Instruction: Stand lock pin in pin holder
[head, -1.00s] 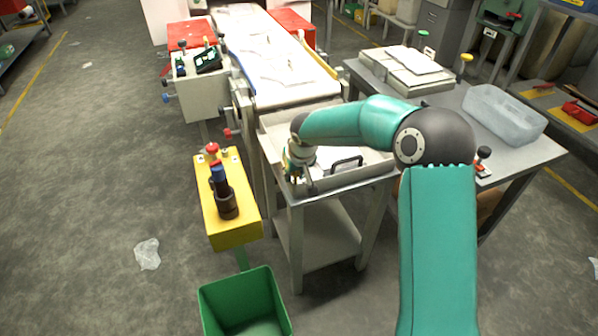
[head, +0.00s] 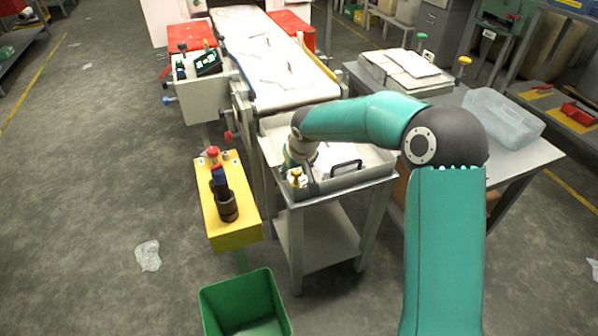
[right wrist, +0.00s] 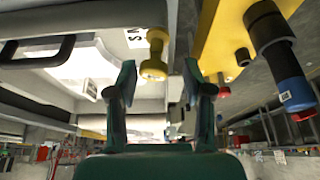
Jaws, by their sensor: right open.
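A yellow pin with a rounded knob (head: 296,178), likely the lock pin, is at the near left corner of the grey tray (head: 345,183). It also shows in the right wrist view (right wrist: 154,58), just beyond and between my fingertips. My right gripper (right wrist: 162,88) is open with nothing between its fingers; in the head view it is partly hidden by its own wrist at the tray's left side. A yellow stand (head: 232,233), perhaps the pin holder, is left of the tray. It carries a dark cylinder with a blue part (head: 224,195) and a red knob (head: 212,153). My left gripper is out of view.
A black handle (head: 346,166) and white sheet lie in the tray. A conveyor (head: 275,60) runs behind it. A green bin (head: 245,300) is on the floor in front. A grey table (head: 450,100) with a clear tub (head: 500,115) stands right.

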